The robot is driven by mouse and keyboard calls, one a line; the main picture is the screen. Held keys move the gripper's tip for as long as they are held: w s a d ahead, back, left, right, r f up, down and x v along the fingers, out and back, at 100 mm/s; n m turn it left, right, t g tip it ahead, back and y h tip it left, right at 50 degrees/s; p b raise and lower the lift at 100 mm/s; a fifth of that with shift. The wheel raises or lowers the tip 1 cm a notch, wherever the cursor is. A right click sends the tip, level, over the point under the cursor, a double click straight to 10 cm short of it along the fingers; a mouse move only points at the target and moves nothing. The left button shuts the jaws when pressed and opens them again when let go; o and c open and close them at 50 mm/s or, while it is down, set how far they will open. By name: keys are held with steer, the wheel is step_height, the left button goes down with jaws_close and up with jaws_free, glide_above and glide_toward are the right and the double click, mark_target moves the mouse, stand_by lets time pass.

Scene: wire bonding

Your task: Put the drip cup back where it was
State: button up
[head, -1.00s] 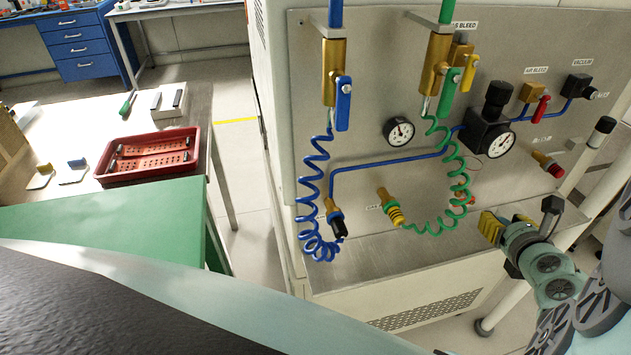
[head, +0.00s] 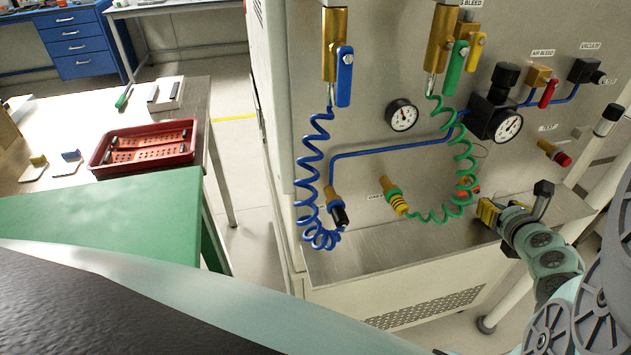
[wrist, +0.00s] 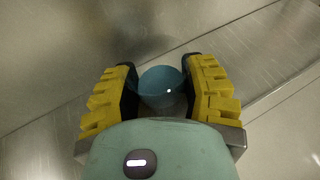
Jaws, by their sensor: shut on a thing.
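The drip cup (wrist: 161,84) is a small translucent blue cup between the yellow-padded fingers in the wrist view. My gripper (wrist: 161,92) is shut on it, with a finger on either side. Bare metal surfaces show around the cup in that view. In the head view my gripper (head: 487,212) is over the right part of the steel shelf (head: 400,250), below the panel. I cannot make out the cup in the head view, nor tell whether it touches the shelf.
A steel panel (head: 380,60) rises behind the shelf with valves and gauges. A coiled blue hose (head: 306,190) and a coiled green hose (head: 468,165) hang left of my gripper. A table with a red tray (head: 100,165) and green mat (head: 90,220) stands at left.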

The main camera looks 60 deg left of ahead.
steer(key=shift+f, duration=0.1)
steer(key=o, duration=0.9)
steer(key=shift+c, duration=0.2)
